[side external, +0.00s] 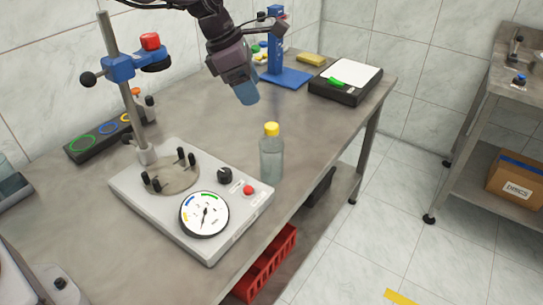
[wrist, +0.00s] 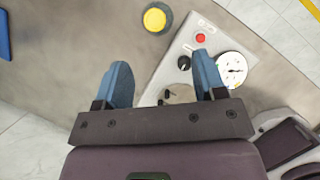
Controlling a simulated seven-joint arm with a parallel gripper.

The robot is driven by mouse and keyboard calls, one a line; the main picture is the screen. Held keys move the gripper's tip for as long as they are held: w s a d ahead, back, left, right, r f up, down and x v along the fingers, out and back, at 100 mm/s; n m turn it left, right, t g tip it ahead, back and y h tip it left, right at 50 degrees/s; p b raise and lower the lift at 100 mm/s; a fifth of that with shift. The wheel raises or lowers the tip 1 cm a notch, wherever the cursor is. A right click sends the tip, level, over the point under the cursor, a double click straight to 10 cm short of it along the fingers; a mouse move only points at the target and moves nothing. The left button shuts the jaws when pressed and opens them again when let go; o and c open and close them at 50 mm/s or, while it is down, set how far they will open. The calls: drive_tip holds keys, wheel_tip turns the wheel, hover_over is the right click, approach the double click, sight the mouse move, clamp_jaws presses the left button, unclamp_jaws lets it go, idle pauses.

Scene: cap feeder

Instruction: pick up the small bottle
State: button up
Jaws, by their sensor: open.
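The small bottle (side external: 271,155) is clear with a yellow cap and stands upright on the steel table, beside the right corner of the gauge machine. In the wrist view I see it from above as a yellow cap (wrist: 155,18) at the top, beyond my fingertips. My gripper (side external: 248,95) has blue fingers and hangs above the table, higher than the bottle and behind it. In the wrist view my gripper (wrist: 162,75) is open, with nothing between its fingers. The bottle is apart from both fingers.
The gauge machine (side external: 225,240) with its dial and post stands left of the bottle. A blue stand (side external: 276,50) and a black scale (side external: 345,82) with a green item are at the back. The table's front edge runs close to the bottle. Bare tabletop lies behind the bottle.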

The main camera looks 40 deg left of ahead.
sight(271, 125)
drive_tip(key=x, duration=0.6)
drive_tip(key=shift+f, duration=0.2)
drive_tip(key=shift+w+x, duration=0.2)
drive_tip(key=shift+x, duration=1.1)
drive_tip(key=shift+w+x, duration=0.15)
drive_tip(key=shift+x, duration=1.2)
drive_tip(key=shift+a, duration=0.25)
clamp_jaws()
